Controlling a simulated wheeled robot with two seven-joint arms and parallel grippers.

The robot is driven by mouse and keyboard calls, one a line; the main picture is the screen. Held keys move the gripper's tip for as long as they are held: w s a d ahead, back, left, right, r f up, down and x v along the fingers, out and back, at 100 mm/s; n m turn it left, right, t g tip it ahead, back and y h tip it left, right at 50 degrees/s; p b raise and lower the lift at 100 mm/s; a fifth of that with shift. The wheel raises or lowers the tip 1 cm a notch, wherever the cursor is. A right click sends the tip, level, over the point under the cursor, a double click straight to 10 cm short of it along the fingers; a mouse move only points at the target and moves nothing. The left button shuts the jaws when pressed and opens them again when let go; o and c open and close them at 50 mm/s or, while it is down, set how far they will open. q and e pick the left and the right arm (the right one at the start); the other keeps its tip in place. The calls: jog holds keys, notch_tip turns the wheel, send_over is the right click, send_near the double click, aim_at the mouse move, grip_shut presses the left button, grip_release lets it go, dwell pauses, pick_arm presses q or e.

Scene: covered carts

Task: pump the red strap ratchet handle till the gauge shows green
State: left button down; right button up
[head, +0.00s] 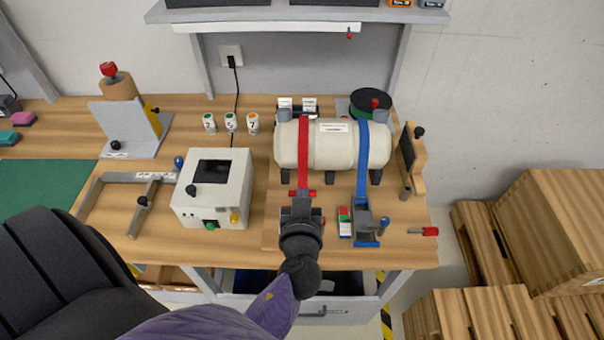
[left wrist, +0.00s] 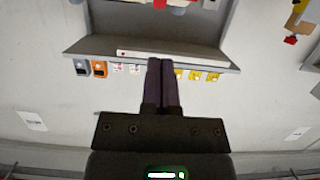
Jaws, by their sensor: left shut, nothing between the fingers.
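A cream tank (head: 345,150) lies under a red strap (head: 303,150) and a blue strap (head: 363,150). The red strap runs down to its ratchet, where a red bar (head: 303,193) shows just beyond my left gripper (head: 301,208). The gripper covers most of that ratchet, so I cannot tell its handle's angle or whether I touch it. My left gripper is shut and empty; its fingers are together in the left wrist view (left wrist: 160,80). A small red, green and white block (head: 344,222), perhaps the gauge, stands right of it; its reading is unclear. My right gripper is not in view.
The blue strap's ratchet (head: 367,225) stands close on the right, with a red-handled tool (head: 424,231) beyond. A white box (head: 213,190) stands to the left. Wooden crates (head: 555,230) are at the far right. A shelf (left wrist: 150,50) crosses the left wrist view.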

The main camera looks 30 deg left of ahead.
pick_arm(q)
jog(key=x, duration=0.8)
jog(key=shift+w+a+f+b, duration=0.1)
jog(key=shift+w+a+b, duration=0.1)
jog(key=shift+b, duration=0.15)
jog(key=shift+s+d+f+b, duration=0.2)
jog(key=shift+s+d+f, duration=0.05)
jog(key=shift+s+f, duration=0.25)
jog(key=shift+s+d+f+b, duration=0.2)
jog(key=shift+s+d+f, duration=0.05)
jog(key=shift+s+f, duration=0.25)
jog(key=shift+s+d+f, duration=0.2)
jog(key=shift+f, duration=0.05)
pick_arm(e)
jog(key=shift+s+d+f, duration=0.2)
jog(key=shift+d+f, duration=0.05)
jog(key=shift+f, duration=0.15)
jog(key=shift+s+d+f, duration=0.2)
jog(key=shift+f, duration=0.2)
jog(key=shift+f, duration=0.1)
